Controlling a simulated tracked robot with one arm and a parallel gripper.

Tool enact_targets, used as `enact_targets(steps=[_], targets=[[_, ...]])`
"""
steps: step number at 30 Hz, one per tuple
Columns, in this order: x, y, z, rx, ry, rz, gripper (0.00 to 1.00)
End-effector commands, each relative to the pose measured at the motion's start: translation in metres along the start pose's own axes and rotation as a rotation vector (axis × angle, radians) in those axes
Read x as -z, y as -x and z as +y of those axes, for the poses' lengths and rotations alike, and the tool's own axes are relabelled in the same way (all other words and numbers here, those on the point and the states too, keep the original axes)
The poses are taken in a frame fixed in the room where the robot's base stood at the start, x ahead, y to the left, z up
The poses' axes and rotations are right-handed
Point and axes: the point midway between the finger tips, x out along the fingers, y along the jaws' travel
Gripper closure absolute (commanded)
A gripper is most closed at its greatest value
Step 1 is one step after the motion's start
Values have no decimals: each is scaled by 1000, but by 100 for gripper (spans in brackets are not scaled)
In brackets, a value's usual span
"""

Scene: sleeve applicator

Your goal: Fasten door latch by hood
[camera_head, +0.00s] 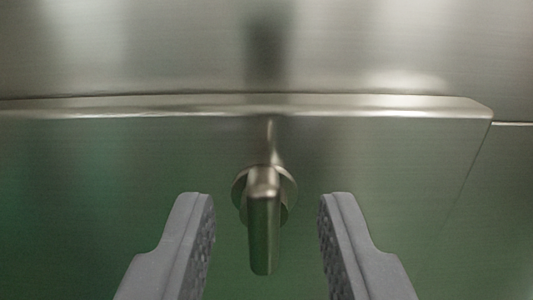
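The door latch (263,230) is a small metal lever on a round base, in the middle of the view. Its handle points down in the picture. The hood (250,105) shows as a brushed metal edge running across the view just above the latch. My gripper (268,205) is open, with one grey finger to the left of the latch and one to the right. There is a visible gap between each finger and the lever, and I see no contact. How far the fingertips are from the panel in depth is hard to tell.
A smooth metal panel (400,180) with a greenish reflection surrounds the latch. A slanted seam (470,185) runs down it at the right. A plain metal surface (150,50) fills the top. No loose objects are in view.

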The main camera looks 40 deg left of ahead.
Motion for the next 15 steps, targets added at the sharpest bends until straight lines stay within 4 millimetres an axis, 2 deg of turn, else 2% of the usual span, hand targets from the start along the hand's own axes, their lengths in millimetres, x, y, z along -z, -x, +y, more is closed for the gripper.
enact_targets(steps=[6, 15], targets=[[0, -13, 0, 1, -1, -1, 67], [-1, -15, 0, 0, -1, -1, 67]])
